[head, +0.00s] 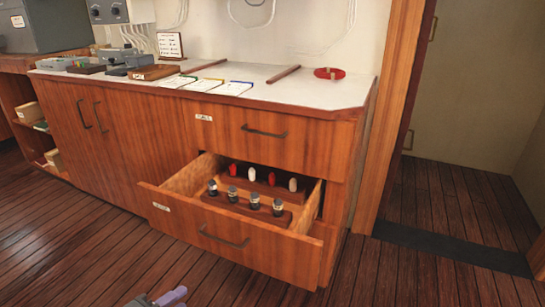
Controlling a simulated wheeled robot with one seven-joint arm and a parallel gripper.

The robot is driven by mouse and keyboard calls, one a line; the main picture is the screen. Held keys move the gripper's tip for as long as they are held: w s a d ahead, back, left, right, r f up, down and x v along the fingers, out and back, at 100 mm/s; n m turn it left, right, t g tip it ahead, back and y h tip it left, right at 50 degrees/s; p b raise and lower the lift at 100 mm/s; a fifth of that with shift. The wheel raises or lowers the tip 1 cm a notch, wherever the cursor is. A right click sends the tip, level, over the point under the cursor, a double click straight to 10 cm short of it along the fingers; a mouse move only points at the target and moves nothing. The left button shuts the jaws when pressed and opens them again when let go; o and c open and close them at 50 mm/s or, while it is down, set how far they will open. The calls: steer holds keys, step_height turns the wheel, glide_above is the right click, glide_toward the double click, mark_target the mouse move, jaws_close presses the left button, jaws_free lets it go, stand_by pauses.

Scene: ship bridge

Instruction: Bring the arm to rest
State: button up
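My gripper (160,298) shows only in part at the bottom edge of the head view, low over the wooden floor. Grey and pale purple parts of it are visible; the rest of my arm is out of the picture. It is apart from the open drawer (230,243), which is up and to the right of it. I see nothing held, but too little shows to tell whether the gripper is open or shut.
The lower drawer stands pulled out from the wooden cabinet (155,130), with dark-capped, red and white pieces in racks inside. The upper drawer (270,133) is closed. Cards, a red dish (329,73) and devices lie on the countertop. The floor (80,250) at front left is clear.

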steer(key=w+d+r+m+g, duration=0.1)
steer(key=d+m+g, duration=0.15)
steer(key=d, duration=0.45)
steer(key=w+d+r+m+g+y, duration=0.1)
steer(key=w+d+r+m+g, duration=0.1)
steer(key=d+g, duration=0.35)
steer(key=w+d+r+m+g, duration=0.1)
steer(key=d+m, duration=0.1)
steer(key=d, duration=0.6)
steer(key=s+d+r+m+t+y, duration=0.1)
steer(key=s+d+r+m+y, duration=0.1)
steer(key=d, duration=0.5)
steer(key=s+d+r+m+t+y, duration=0.1)
steer(key=s+d+r+m+y, duration=0.2)
steer(key=s+d+r, duration=0.3)
steer(key=shift+s+d+m+y, duration=0.35)
steer(key=shift+s+d+y, duration=0.25)
steer(key=shift+s+d, duration=0.3)
steer(key=shift+w+f, duration=0.15)
